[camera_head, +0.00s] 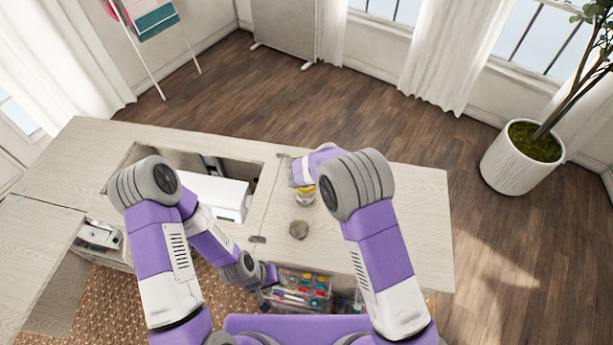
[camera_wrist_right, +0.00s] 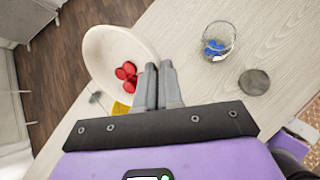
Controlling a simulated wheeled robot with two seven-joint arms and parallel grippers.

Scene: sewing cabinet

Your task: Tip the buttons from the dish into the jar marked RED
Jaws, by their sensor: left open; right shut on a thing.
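A cream dish (camera_wrist_right: 100,42) with several red buttons (camera_wrist_right: 127,76) in it shows in the right wrist view. My right gripper (camera_wrist_right: 159,66) is shut on the dish's right rim. A clear glass jar (camera_wrist_right: 219,40) with blue buttons inside stands on the wooden top to the right, apart from the dish. A yellow patch (camera_wrist_right: 121,108) shows beside the dish; I cannot tell what it is. In the head view a small jar (camera_head: 305,196) with yellow shows below my right wrist, which hides the dish. I can read no RED mark. My left gripper (camera_head: 264,292) is open, low near the organiser.
A grey round disc (camera_wrist_right: 254,82) lies near the glass jar; a disc also shows in the head view (camera_head: 298,229). A white sewing machine (camera_head: 217,195) sits in the cabinet opening. A clear organiser (camera_head: 303,280) of coloured items is at the front. The cabinet top (camera_head: 420,230) is bare at right.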

